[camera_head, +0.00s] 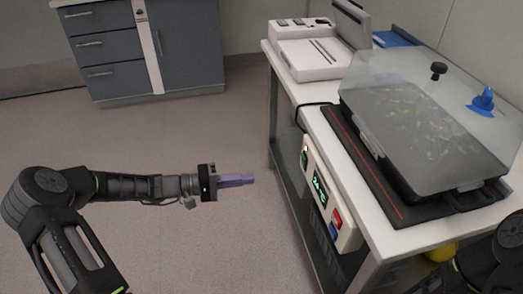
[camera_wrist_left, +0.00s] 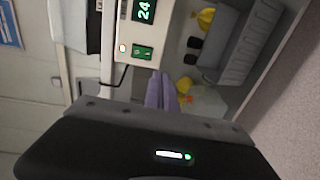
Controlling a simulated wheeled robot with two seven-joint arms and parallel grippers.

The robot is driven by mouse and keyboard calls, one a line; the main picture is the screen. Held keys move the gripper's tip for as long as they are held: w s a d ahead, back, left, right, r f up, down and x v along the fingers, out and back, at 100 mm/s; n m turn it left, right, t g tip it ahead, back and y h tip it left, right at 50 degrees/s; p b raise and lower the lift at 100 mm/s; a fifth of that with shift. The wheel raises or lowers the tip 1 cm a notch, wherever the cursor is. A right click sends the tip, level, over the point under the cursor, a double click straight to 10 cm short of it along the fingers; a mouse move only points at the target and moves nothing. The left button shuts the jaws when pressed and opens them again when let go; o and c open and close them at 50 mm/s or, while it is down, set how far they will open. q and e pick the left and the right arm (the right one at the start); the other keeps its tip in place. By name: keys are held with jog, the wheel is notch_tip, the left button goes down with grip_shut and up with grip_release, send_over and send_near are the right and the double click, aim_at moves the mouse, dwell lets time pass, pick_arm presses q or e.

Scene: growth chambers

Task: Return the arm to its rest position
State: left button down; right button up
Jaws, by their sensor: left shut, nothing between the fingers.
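My left gripper (camera_head: 237,180) reaches in from the left of the head view, over open floor, to the left of the white bench. Its purple fingers are shut and hold nothing. In the left wrist view the closed fingers (camera_wrist_left: 161,92) point toward the bench's side, below the control box (camera_wrist_left: 140,32). The fingers are apart from the bench. Part of my right arm (camera_head: 490,262) shows at the lower right of the head view; its gripper is out of the picture.
The white bench (camera_head: 398,238) carries a tray (camera_head: 425,140) under a clear lid, on a black heat mat (camera_head: 358,165). A control box (camera_head: 328,195) hangs on its near side. A white device (camera_head: 308,52) stands at the back. Grey cabinets (camera_head: 185,45) stand far left. The floor between is clear.

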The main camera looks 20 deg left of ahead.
pick_arm(q)
notch_tip(320, 180, down, 11)
jog(key=s+n+g+y, duration=0.2)
jog(key=n+y, duration=0.2)
jog(key=s+d+f+m+g+y, duration=0.1)
jog(key=s+d+f+g+y, duration=0.2)
jog(key=s+f, duration=0.45)
jog(key=s+d+f+m+g+y, duration=0.1)
jog(key=s+d+f+g+y, duration=0.1)
jog(key=s+d+f, duration=0.5)
jog(key=s+d+m+g+y, duration=0.1)
jog(key=s+d+m, duration=0.65)
jog(key=s, duration=0.25)
notch_tip(320, 180, up, 22)
jog(key=p, duration=2.1)
jog(key=shift+n+p, duration=0.4)
jog(key=shift+n, duration=0.05)
